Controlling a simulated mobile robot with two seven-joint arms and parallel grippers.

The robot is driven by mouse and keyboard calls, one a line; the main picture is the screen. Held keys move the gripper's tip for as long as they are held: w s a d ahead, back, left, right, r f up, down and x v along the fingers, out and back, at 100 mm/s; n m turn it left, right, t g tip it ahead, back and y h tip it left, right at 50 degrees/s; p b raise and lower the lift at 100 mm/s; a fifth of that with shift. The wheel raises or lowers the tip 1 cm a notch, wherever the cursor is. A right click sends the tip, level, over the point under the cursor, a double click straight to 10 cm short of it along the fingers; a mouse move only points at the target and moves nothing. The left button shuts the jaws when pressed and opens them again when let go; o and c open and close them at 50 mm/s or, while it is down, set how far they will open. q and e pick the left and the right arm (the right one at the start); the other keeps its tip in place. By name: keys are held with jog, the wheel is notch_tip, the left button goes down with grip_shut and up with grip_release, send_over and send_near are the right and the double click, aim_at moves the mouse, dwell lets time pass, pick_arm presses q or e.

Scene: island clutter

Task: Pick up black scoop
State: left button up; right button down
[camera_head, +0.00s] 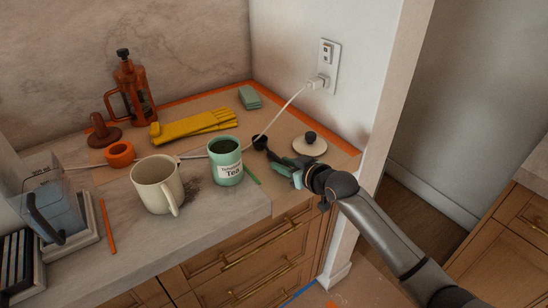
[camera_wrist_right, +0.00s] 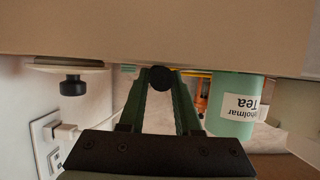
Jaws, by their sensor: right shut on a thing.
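The black scoop (camera_head: 260,142) is on the counter, right of the mint green tea canister (camera_head: 226,165). My right gripper (camera_head: 272,158) reaches in from the right, low over the counter, and is shut on the scoop. In the right wrist view the scoop's round black end (camera_wrist_right: 160,77) shows between the two green fingertips. The rest of the scoop is hidden by the gripper. I cannot tell whether the scoop touches the counter. My left gripper is not in view.
A pale lid with a black knob (camera_head: 310,145) lies right of the gripper. A cream mug (camera_head: 157,184), yellow gloves (camera_head: 193,126), a green sponge (camera_head: 250,97) and a French press (camera_head: 133,88) stand farther left or behind. A white cord (camera_head: 284,107) runs to the wall outlet (camera_head: 327,66).

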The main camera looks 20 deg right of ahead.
jog(key=shift+r, duration=0.1)
jog(key=shift+r, duration=0.55)
notch_tip(320, 180, up, 2)
jog(key=shift+s+r, duration=0.1)
jog(key=shift+r, duration=0.1)
jog(key=a+r+v, duration=0.1)
jog(key=v, duration=0.7)
jog(key=a+r+v, duration=0.1)
jog(key=r+v, duration=0.1)
jog(key=v, duration=0.6)
jog(key=shift+w+r, duration=0.2)
jog(key=shift+w, duration=0.05)
jog(key=c, duration=1.2)
grip_release()
grip_shut()
